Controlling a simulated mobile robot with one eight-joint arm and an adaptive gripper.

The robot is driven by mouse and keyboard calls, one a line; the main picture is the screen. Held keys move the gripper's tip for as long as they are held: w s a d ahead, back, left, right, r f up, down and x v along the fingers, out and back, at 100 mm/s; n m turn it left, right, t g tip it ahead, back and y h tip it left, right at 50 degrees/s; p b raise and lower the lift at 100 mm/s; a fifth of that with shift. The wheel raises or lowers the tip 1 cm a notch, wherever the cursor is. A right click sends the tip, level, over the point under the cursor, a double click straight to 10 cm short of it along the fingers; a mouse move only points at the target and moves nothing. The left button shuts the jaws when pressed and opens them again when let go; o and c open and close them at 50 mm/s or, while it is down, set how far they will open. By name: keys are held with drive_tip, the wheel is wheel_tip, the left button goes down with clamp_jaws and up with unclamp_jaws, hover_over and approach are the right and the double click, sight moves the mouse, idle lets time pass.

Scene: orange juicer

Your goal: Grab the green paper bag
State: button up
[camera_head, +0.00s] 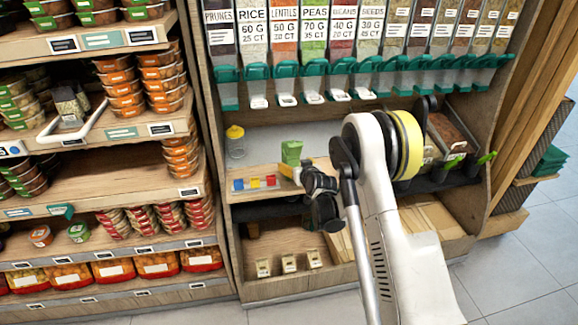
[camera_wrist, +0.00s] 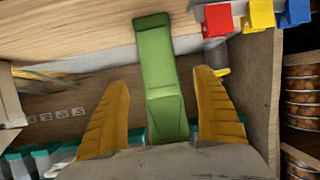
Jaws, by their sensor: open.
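The green paper bag (camera_head: 291,152) stands on the wooden shelf under the bulk dispensers. In the wrist view the bag (camera_wrist: 156,55) is a folded green shape running from the top middle down between my fingers. My gripper (camera_head: 289,170) is at the bag's lower part in the head view, its yellow fingers partly hidden by the wrist. In the wrist view my gripper (camera_wrist: 161,80) is open, with one ribbed yellow finger on each side of the bag. Gaps show between the bag and both fingers. The bag's near end is hidden behind the gripper's body.
Small red (camera_head: 239,184), yellow (camera_head: 254,183) and blue (camera_head: 270,180) items sit on the shelf left of the bag. A clear jar with a yellow lid (camera_head: 235,132) stands behind them. Green-lipped dispensers (camera_head: 313,80) hang above. Shelves of packed food (camera_head: 125,92) are at left.

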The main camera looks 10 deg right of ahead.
drive_tip(key=b+x, duration=0.1)
drive_tip(key=x, duration=0.1)
drive_tip(key=b+x, duration=0.1)
drive_tip(key=x, duration=0.1)
drive_tip(key=b+x, duration=0.1)
drive_tip(key=x, duration=0.2)
drive_tip(key=shift+w+r, duration=0.1)
drive_tip(key=shift+r, duration=0.25)
drive_tip(key=c, duration=1)
